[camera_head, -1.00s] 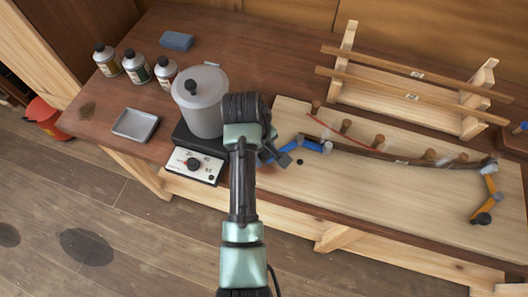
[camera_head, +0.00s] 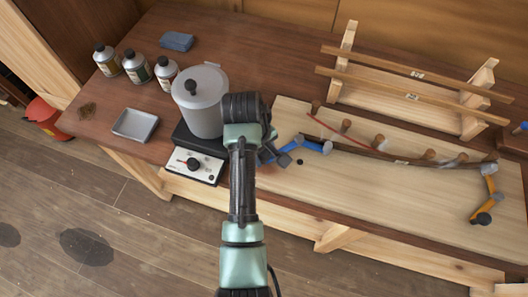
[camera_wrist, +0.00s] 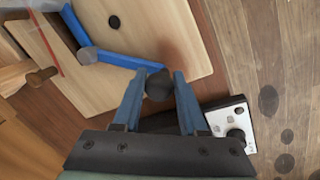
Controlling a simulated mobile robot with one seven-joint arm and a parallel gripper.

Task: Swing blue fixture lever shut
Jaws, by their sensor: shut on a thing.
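The blue fixture lever (camera_head: 313,147) is at the left end of the pale wooden board (camera_head: 400,195). In the wrist view its blue arm (camera_wrist: 120,58) runs from a grey joint (camera_wrist: 87,55) to a dark round knob (camera_wrist: 159,88). My gripper (camera_wrist: 158,80) has one finger on each side of that knob and is shut on it. In the head view my gripper (camera_head: 277,157) is at the board's left edge, and my arm partly hides the fingers and the lever's end.
A grey lidded pot (camera_head: 202,105) stands on a hotplate (camera_head: 195,166) just left of my arm. A bent dark strip (camera_head: 400,160) runs past several wooden pegs to an orange lever (camera_head: 490,185). A wooden rack (camera_head: 400,95) stands behind. The board's front middle is clear.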

